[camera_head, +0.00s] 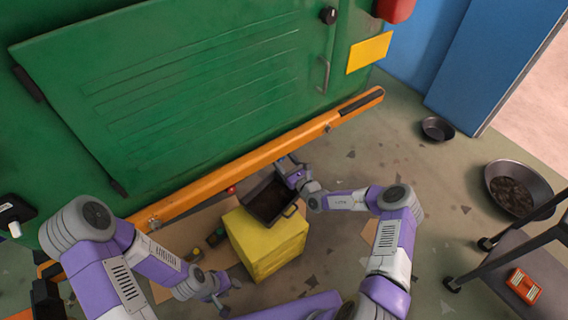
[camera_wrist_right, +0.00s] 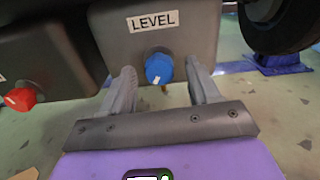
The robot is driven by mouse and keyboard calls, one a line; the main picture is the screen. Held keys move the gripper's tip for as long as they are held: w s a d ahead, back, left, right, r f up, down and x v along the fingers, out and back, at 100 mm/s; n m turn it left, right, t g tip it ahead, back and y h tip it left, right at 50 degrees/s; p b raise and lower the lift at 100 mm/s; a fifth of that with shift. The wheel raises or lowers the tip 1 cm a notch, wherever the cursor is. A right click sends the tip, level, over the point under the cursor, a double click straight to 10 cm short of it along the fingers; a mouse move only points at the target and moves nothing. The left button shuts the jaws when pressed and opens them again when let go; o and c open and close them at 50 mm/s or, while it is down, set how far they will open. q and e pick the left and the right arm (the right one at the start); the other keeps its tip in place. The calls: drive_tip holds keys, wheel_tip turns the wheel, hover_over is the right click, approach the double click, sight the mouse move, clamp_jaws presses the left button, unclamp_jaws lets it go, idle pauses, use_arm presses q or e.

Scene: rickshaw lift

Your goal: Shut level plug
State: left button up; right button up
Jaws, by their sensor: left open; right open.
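In the right wrist view, the level plug (camera_wrist_right: 159,68) is a blue knob on a dark grey housing, below a white label reading LEVEL (camera_wrist_right: 153,21). My right gripper (camera_wrist_right: 165,88) is open, with one finger on each side of the blue plug. I cannot tell whether the fingers touch it. In the head view, my right gripper (camera_head: 290,172) is by the orange bar above the dark tray, and the plug is hidden there. My left gripper (camera_head: 222,296) is open and empty, low over the floor left of the yellow block.
A red knob (camera_wrist_right: 20,99) sits left of the blue plug. A black wheel (camera_wrist_right: 275,22) is at upper right. In the head view, a yellow block (camera_head: 265,245), a dark tray (camera_head: 268,203) and an orange bar (camera_head: 260,150) surround the right gripper. Round pans (camera_head: 515,188) stand on the right floor.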

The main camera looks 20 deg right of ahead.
drive_tip(key=shift+w+a, duration=0.1)
drive_tip(key=shift+w, duration=0.1)
drive_tip(key=shift+c, duration=0.2)
drive_tip(key=c, duration=1)
